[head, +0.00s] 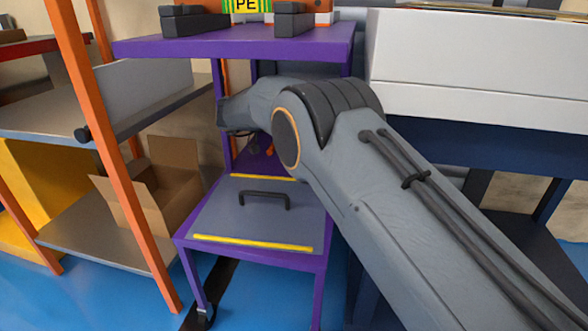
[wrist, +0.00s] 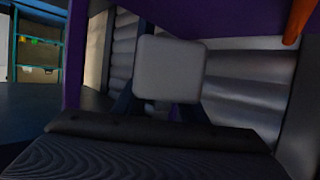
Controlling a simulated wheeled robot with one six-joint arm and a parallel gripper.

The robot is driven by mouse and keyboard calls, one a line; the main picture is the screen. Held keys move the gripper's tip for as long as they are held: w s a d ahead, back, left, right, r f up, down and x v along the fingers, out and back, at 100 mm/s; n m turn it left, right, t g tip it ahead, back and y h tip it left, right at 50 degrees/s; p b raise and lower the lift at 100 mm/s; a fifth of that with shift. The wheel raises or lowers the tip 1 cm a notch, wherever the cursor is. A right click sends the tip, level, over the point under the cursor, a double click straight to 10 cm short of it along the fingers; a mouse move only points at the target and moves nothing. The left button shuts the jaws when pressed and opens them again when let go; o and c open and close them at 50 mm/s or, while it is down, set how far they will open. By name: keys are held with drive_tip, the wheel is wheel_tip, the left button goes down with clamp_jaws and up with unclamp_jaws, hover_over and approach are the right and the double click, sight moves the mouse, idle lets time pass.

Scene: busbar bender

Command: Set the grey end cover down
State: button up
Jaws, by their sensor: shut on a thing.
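The grey end cover (wrist: 170,70) shows in the wrist view as a plain light-grey square plate with rounded corners, just ahead of my gripper (wrist: 158,111). The gripper is shut on it. Dark finger parts show at the cover's lower edge, but most of the grip is hidden. In the head view my bent arm hides the cover and most of the gripper. I cannot see the cover touching any surface.
A purple stand has an upper shelf (head: 240,44) carrying dark and orange parts with a PE label. Its lower deck carries a grey panel (head: 222,216) with a black handle (head: 265,194) and yellow strips. Orange-post shelving with an open carton (head: 160,190) stands left. A white machine (head: 460,75) stands right.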

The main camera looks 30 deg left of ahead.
wheel_tip(320, 180, down, 9)
drive_tip(key=b, duration=0.4)
drive_tip(key=shift+s+a+r, duration=0.1)
drive_tip(key=shift+a+r, duration=0.05)
drive_tip(key=o, duration=1.2)
drive_tip(key=shift+c, duration=0.2)
drive_tip(key=shift+s+r, duration=0.1)
drive_tip(key=p+v, duration=0.6)
drive_tip(key=v, duration=0.5)
drive_tip(key=shift+s+a+r, duration=0.1)
drive_tip(key=shift+s+a, duration=0.1)
drive_tip(key=shift+s, duration=0.15)
drive_tip(key=shift+d, duration=0.1)
